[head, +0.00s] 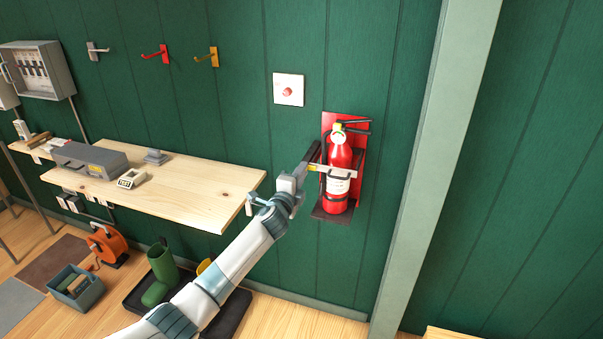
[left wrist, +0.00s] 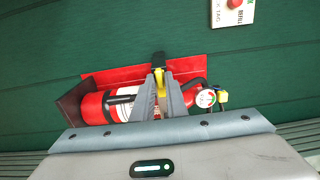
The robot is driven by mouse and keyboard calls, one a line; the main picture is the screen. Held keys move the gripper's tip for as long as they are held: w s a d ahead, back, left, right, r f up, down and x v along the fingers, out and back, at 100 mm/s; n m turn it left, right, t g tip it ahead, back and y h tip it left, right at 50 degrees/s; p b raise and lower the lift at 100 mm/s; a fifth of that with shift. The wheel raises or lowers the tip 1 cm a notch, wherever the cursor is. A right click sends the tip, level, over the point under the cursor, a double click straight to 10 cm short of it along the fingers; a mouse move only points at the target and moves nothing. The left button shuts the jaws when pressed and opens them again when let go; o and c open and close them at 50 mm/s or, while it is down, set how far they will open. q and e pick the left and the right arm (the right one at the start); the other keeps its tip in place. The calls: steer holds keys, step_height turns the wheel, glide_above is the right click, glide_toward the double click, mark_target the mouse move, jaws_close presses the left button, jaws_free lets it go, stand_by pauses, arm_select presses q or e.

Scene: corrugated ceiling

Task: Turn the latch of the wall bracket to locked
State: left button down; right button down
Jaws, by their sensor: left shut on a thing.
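The wall bracket has a red back plate (head: 329,122) and a dark bottom shelf (head: 331,216), and holds a red fire extinguisher (head: 340,157) upright. A pale strap (head: 347,172) crosses the extinguisher's front. My left gripper (head: 313,160) reaches the strap's left end, beside the extinguisher. In the left wrist view, the gripper's two fingers (left wrist: 167,97) are shut on the yellow latch (left wrist: 161,84), with a black piece (left wrist: 158,59) showing beyond their tips. The fingers hide part of the latch, and I cannot tell its exact angle. My right gripper is not in view.
A wooden wall shelf (head: 205,195) juts out left of my left arm, close to its wrist. A white plate with a red button (head: 288,90) is above. A pale post (head: 437,150) stands right of the bracket.

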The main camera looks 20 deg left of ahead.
arm_select(q)
steer(key=shift+f, duration=0.1)
steer(key=c, duration=1.9)
jaws_free()
steer(key=shift+o, duration=0.2)
steer(key=shift+s, duration=0.15)
steer(key=s+b, duration=0.2)
steer(key=s, duration=1.5)
steer(key=shift+a+b, duration=0.25)
steer(key=shift+b, duration=0.15)
